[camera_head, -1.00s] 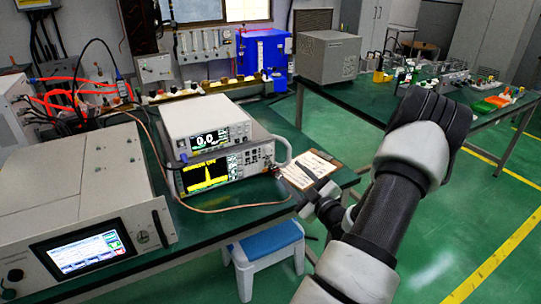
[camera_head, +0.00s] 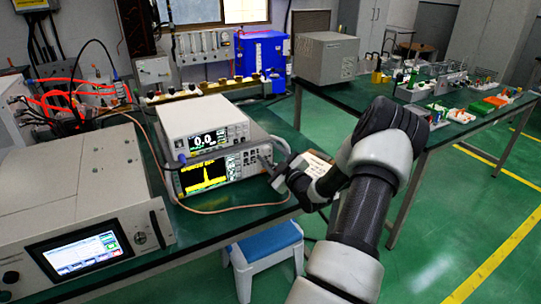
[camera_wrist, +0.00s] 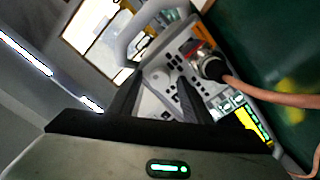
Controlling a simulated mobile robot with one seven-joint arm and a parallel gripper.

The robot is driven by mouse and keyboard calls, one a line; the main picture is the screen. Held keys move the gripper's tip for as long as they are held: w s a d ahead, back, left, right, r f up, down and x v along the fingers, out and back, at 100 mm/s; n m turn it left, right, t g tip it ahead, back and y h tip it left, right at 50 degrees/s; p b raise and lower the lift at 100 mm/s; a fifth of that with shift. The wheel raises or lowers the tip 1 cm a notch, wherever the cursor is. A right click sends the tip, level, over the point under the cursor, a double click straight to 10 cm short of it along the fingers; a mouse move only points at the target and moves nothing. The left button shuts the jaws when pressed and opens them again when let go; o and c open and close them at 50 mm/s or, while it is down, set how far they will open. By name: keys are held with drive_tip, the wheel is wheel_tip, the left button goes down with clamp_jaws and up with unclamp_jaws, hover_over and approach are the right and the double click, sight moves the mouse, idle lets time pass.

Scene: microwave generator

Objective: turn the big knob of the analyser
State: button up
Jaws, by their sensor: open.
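The analyser (camera_head: 205,176) is the lower of two stacked instruments on the green bench, with a yellow trace on its screen. My gripper (camera_head: 268,168) is in front of the right part of the analyser's panel. In the head view my gripper partly covers the panel's right end.
A cable connector (camera_wrist: 212,66) plugs into the panel right of the fingers in the wrist view, its copper-coloured cable (camera_head: 235,207) lying across the bench. A white handle (camera_wrist: 140,28) rises beside the panel. A clipboard (camera_head: 318,157) lies partly behind my arm. A blue-topped stool (camera_head: 268,241) stands below.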

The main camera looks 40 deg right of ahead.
drive_tip(key=c, duration=1.1)
drive_tip(key=shift+o, duration=0.2)
drive_tip(key=shift+m, duration=0.3)
drive_tip(key=m+b, duration=0.1)
drive_tip(key=m, duration=0.2)
drive_tip(key=shift+m, duration=2)
drive_tip(key=o, duration=1.1)
drive_tip(key=shift+c, duration=0.2)
